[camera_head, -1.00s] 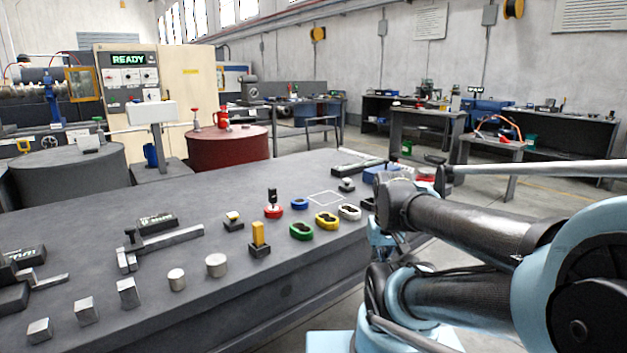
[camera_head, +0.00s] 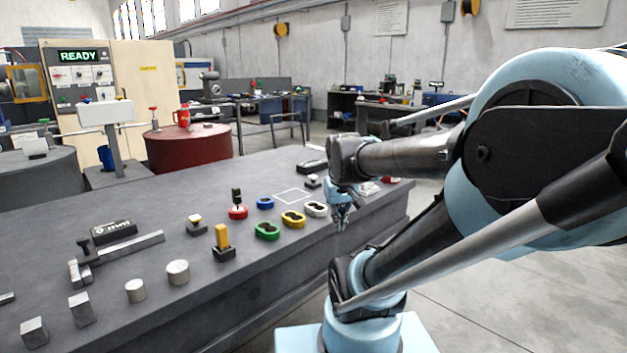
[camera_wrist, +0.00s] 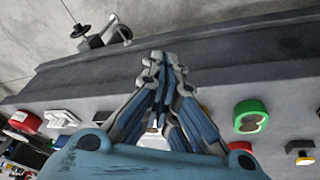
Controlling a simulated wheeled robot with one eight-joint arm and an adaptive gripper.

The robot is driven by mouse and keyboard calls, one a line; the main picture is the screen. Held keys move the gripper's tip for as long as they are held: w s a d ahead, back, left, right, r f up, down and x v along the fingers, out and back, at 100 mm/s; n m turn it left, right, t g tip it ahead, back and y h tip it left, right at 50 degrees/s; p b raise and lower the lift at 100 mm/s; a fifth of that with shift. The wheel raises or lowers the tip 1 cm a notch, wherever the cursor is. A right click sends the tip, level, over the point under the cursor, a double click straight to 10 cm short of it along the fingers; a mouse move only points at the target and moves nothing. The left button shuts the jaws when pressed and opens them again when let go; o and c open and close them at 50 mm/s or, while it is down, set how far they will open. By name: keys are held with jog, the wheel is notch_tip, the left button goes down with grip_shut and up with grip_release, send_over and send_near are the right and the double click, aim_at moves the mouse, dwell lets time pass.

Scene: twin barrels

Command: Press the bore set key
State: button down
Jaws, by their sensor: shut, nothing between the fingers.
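No key in these views can be read as the bore set key. A cream machine cabinet at the back left has a READY display (camera_head: 78,56) and a panel of small keys and dials (camera_head: 83,75), too small to read. A white control box on a stand (camera_head: 105,113) is in front of it. On the bench are a small yellow-topped button (camera_head: 195,222) and an upright yellow block (camera_head: 222,236). My gripper (camera_head: 340,226) hangs at the bench's right edge, shut and empty. In the wrist view its fingertips (camera_wrist: 165,60) meet, and a yellow-topped button (camera_wrist: 304,154) is at the lower right.
The dark bench (camera_head: 150,195) carries green (camera_head: 267,231), yellow (camera_head: 293,219) and white (camera_head: 316,209) oval pieces left of my gripper, plus metal blocks and cylinders at the front left. A red drum (camera_head: 190,150) stands beyond. Floor at right is clear.

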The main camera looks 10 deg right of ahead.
jog(key=w+r+n+t, duration=0.1)
jog(key=w+r, duration=0.3)
jog(key=w, duration=0.7)
jog(key=w+r+n+t, duration=0.1)
jog(key=w+r, duration=0.4)
jog(key=w, duration=0.6)
jog(key=n+t+h, duration=0.1)
jog(key=n+t, duration=0.2)
send_over(311, 176)
jog(key=shift+w+r, duration=0.2)
jog(key=shift+r, duration=0.2)
jog(key=shift+f, duration=0.1)
notch_tip(311, 176, down, 8)
jog(key=shift+r, duration=0.2)
jog(key=shift+f, duration=0.45)
jog(key=shift+f, duration=0.15)
jog(key=shift+s+f, duration=0.1)
jog(key=shift+f, duration=0.15)
